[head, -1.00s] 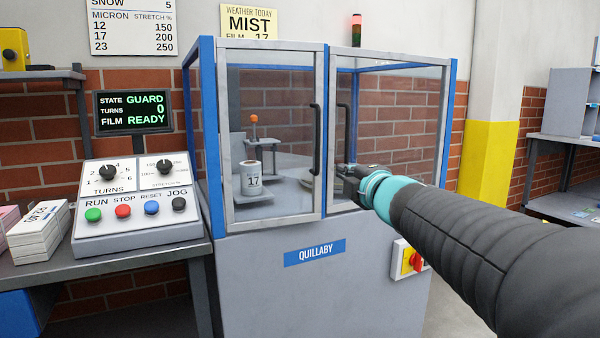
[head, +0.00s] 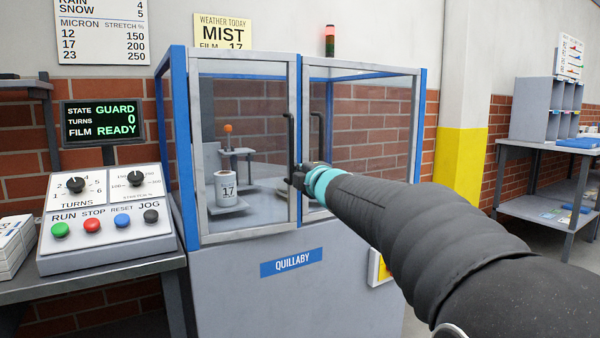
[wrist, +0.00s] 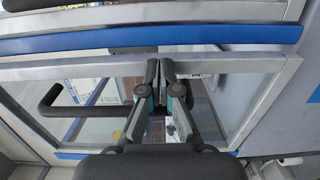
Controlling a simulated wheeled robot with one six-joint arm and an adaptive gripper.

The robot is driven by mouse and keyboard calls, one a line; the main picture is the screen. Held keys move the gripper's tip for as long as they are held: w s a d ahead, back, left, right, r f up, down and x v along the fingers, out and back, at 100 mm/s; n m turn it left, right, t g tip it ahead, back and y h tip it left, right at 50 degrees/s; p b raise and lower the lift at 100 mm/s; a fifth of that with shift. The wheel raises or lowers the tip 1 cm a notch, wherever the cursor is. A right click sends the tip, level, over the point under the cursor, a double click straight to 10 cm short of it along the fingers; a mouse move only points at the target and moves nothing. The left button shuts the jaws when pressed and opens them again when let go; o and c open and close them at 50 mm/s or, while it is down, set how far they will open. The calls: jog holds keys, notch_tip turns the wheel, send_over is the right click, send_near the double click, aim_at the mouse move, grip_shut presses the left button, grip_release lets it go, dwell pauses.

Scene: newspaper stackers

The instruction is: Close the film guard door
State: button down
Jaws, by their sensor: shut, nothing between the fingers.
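The film guard is a glazed enclosure on a grey machine (head: 235,285) labelled QUILLABY. Its front has a left glass door (head: 195,150) and a right glass door (head: 360,71), each grey-framed with a black vertical handle. The two frames meet closely at the top; I cannot tell whether a small gap stays open. My gripper (head: 297,178) is shut and empty, by the lower end of the left door's handle (head: 290,135). In the wrist view my shut fingers (wrist: 160,70) overlap a grey door frame (wrist: 230,64), contact unclear. A black handle (wrist: 48,98) lies to their left.
A control panel (head: 108,255) with buttons and knobs stands left on a table. The screen (head: 102,133) reads GUARD, 0 turns, film READY. A film roll (head: 226,188) is inside the enclosure. A shelf unit (head: 535,120) stands far right, with open floor before it.

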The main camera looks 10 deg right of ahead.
jog(key=shift+w, duration=0.1)
jog(key=shift+w+a, duration=0.1)
jog(key=shift+w, duration=0.7)
